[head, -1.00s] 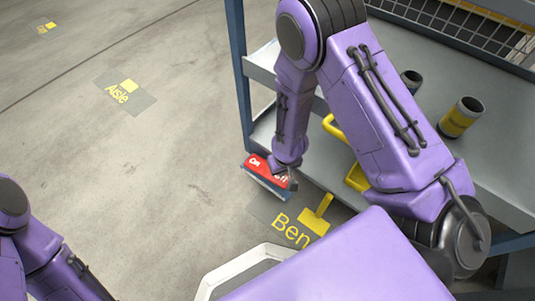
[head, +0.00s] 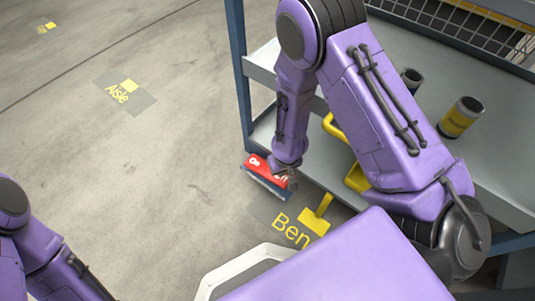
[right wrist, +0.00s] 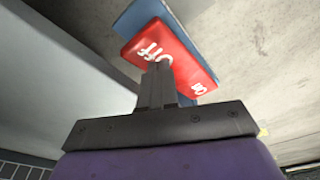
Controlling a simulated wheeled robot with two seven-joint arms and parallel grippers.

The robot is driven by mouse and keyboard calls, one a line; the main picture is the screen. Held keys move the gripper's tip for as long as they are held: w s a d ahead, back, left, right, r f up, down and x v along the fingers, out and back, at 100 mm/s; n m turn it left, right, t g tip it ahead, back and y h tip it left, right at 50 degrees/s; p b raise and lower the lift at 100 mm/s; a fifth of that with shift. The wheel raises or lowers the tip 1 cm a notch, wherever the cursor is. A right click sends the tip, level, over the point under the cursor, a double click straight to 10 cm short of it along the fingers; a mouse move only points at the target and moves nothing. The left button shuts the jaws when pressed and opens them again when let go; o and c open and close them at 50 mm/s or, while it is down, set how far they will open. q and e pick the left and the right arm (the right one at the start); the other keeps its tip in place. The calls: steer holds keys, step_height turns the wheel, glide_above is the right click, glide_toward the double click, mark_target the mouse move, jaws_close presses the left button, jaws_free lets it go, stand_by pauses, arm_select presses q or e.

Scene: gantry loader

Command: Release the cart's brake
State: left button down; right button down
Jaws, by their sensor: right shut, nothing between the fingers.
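The cart (head: 239,80) has blue posts and grey shelves. Its brake pedal (head: 254,162) is a red rocker with white lettering on a blue base, low by the cart's near corner post. It is marked "On" at its left end and "Off" toward its right end. In the right wrist view the pedal (right wrist: 185,62) lies right beyond the fingertips. My right gripper (right wrist: 160,72) is shut and empty, its tips over the "Off" lettering; whether they press on it I cannot tell. In the head view my right gripper (head: 291,177) partly hides the "Off" end. My left gripper is out of view.
Two dark cups with yellow bands, one of them nearer (head: 461,117), stand on the cart's upper shelf. A yellow handle (head: 334,128) is partly behind my right arm. Floor markings read "Aisle" (head: 122,95) and "Ben" (head: 291,229). The floor at left is clear.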

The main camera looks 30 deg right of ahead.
steer(key=shift+f+b, duration=0.75)
steer(key=shift+f, duration=0.7)
stand_by(0.9)
steer(key=shift+r+p, duration=0.35)
step_height(320, 180, up, 7)
steer(key=p, duration=0.7)
steer(key=shift+f, duration=0.3)
